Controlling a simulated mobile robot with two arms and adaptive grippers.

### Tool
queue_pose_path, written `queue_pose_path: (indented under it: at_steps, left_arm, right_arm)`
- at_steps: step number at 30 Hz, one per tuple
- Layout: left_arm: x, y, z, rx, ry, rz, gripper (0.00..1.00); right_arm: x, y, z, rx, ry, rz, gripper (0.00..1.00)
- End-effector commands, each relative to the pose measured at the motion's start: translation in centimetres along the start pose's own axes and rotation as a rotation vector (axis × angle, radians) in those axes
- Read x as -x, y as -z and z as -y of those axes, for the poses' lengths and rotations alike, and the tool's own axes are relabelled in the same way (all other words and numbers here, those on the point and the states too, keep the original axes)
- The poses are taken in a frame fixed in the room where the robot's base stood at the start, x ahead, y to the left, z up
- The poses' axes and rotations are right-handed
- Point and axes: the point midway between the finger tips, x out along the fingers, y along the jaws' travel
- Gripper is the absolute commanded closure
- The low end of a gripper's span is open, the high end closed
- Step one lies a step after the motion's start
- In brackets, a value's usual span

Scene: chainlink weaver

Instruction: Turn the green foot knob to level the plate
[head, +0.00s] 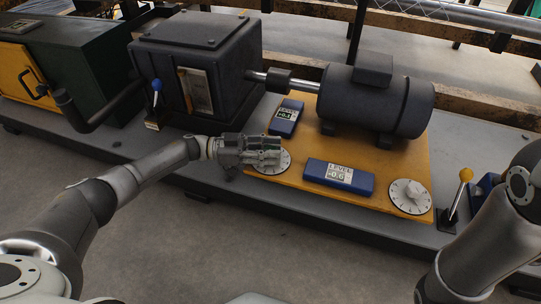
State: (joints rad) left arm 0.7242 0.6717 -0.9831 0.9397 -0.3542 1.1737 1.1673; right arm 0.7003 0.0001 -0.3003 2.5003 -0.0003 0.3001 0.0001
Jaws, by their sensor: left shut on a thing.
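The yellow-orange plate (385,203) lies on the grey machine bed under a dark motor (378,102). My left gripper (278,152) is at the plate's front left corner, shut on a foot knob over a white dial (272,168). The gripper hides the knob, so its green colour cannot be seen. A blue level (313,172) at the plate's front edge reads about -0.6. Another blue level (285,128) farther back reads about +0.2, hard to read. A second white dial (409,197) sits at the front right corner. My right gripper is out of view.
A dark gearbox (197,75) stands behind my left gripper, joined to the motor by a shaft (304,86). A blue-knobbed lever (156,93) stands left, and a yellow-knobbed lever (461,184) stands right of the plate. The floor in front is clear.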

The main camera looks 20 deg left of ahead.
Motion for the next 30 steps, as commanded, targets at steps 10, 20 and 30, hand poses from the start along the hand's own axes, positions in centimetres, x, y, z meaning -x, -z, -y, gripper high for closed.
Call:
queue_pose_path:
  at_steps: [10,20,30]
  left_arm:
    - [-0.02,-0.01,0.01,0.0,-0.029,0.001,0.9]
    - [-0.07,0.01,0.0,0.0,-0.029,0.0,0.53]
    - [-0.03,0.01,-0.01,0.0,-0.029,0.0,0.46]
  right_arm:
    - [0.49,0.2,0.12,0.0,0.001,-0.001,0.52]
    - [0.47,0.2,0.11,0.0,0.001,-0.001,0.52]
    - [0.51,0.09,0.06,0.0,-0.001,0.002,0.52]
